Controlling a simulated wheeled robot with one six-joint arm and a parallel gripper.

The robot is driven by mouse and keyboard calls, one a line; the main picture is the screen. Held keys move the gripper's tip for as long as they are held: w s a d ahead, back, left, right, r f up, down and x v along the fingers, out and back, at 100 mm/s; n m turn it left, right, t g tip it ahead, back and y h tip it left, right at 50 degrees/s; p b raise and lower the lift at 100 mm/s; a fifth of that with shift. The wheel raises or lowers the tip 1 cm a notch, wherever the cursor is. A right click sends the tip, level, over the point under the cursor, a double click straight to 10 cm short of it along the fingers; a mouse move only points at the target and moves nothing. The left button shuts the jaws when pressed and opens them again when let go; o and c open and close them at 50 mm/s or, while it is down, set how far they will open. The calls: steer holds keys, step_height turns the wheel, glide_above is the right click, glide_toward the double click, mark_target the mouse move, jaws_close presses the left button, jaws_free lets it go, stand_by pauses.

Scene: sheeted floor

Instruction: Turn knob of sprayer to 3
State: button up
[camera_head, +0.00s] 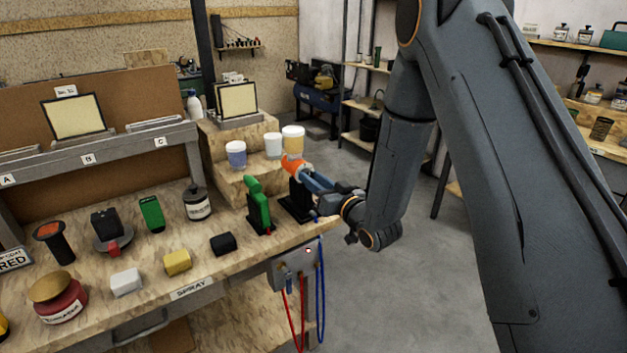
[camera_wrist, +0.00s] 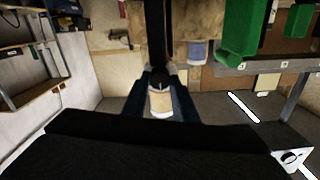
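An orange-topped sprayer (camera_head: 293,165) with a dark lower body stands in a black holder at the right end of the workbench. A green sprayer (camera_head: 258,205) stands in a holder left of it; green parts also show in the wrist view (camera_wrist: 240,30). My gripper (camera_head: 308,176) is at the right side of the orange-topped sprayer, close to its upper part. In the wrist view, my blue fingers (camera_wrist: 161,76) lie either side of a small dark round part. I cannot tell whether they grip it. No number on a knob is readable.
Cups, including a tan-and-white one (camera_head: 293,139), stand on the wooden step behind the sprayers. A grey box (camera_head: 292,272) with red and blue hoses hangs on the bench end. A black block (camera_head: 223,244) and a yellow block (camera_head: 177,262) lie left. Floor to the right is clear.

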steer(key=shift+c, duration=1.3)
steer(key=shift+m, duration=0.8)
steer(key=o, duration=1.1)
steer(key=shift+b+v, duration=1.25)
steer(key=shift+v, duration=2.7)
